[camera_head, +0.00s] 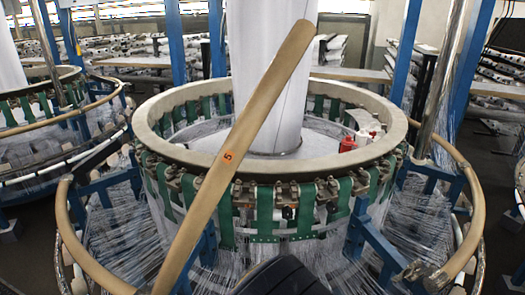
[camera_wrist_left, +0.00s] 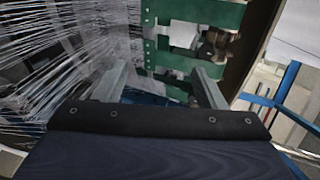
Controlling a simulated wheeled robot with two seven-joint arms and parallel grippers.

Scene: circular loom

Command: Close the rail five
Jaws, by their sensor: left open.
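Rail five (camera_head: 222,168) is a long tan bar with an orange-red patch marked 5. It stands raised and tilted, rising from the lower left to the upper right in front of the circular loom (camera_head: 160,120). Its lower end runs to the bottom of the head view. In the left wrist view my left gripper (camera_wrist_left: 163,88) is open, with its two fingers apart and nothing seen between them. It faces a green slotted strip of the loom (camera_wrist_left: 172,62). A brown bar along the upper right there may be the rail; I cannot tell. My right gripper is not in view.
Fine white threads (camera_head: 415,215) fan out below the loom ring. A curved tan rail (camera_head: 465,225) stands at the right, another (camera_head: 85,255) at the lower left. Blue posts (camera_head: 464,65) and a second loom (camera_head: 40,85) stand around. A dark part of mine fills the bottom centre.

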